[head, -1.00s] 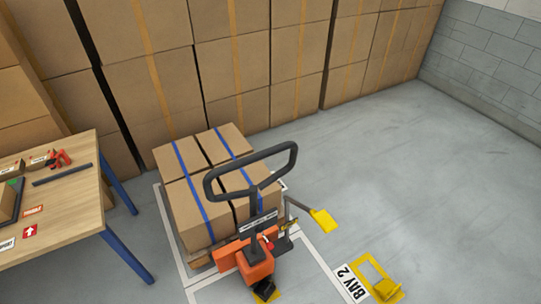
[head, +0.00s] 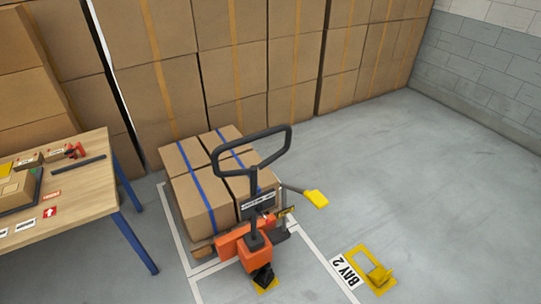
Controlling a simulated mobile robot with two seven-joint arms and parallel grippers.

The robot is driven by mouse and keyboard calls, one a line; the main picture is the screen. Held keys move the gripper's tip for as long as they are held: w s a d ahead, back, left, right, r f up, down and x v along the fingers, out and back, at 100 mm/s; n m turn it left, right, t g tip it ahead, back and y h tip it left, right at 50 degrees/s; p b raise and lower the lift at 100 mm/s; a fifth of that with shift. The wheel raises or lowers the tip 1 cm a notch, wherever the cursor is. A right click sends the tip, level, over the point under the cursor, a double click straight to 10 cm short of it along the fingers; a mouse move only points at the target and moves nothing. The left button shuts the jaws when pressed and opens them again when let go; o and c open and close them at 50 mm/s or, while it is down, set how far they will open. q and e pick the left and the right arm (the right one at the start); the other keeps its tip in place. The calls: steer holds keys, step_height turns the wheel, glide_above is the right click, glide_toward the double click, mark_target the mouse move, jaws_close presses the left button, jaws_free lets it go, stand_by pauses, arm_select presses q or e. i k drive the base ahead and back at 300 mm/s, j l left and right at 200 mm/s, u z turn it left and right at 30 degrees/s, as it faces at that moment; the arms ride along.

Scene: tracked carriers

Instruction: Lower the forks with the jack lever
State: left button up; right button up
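The orange pallet jack (head: 255,254) stands at the front of a pallet, with its dark loop handle (head: 252,153) upright above it. A lever with a yellow paddle end (head: 315,198) sticks out to the right of the jack; I take it to be the jack lever. Several cardboard boxes (head: 190,187) with blue straps sit on the pallet over the forks, which are hidden by the load. Whether the forks are raised cannot be told. Neither of my grippers is in view.
A wooden table (head: 93,197) with blue legs stands at left, holding small boxes and a red tool (head: 76,151). Stacked cartons (head: 240,60) line the back. A yellow floor bracket (head: 376,274) sits beside the BAY 2 sign (head: 345,272). Floor at right is clear.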

mark_target(268, 222)
steer(key=i+j+z, duration=0.35)
steer(key=j, duration=0.25)
steer(key=i+j+z, duration=0.15)
steer(key=i+j, duration=0.1)
steer(key=j, duration=0.1)
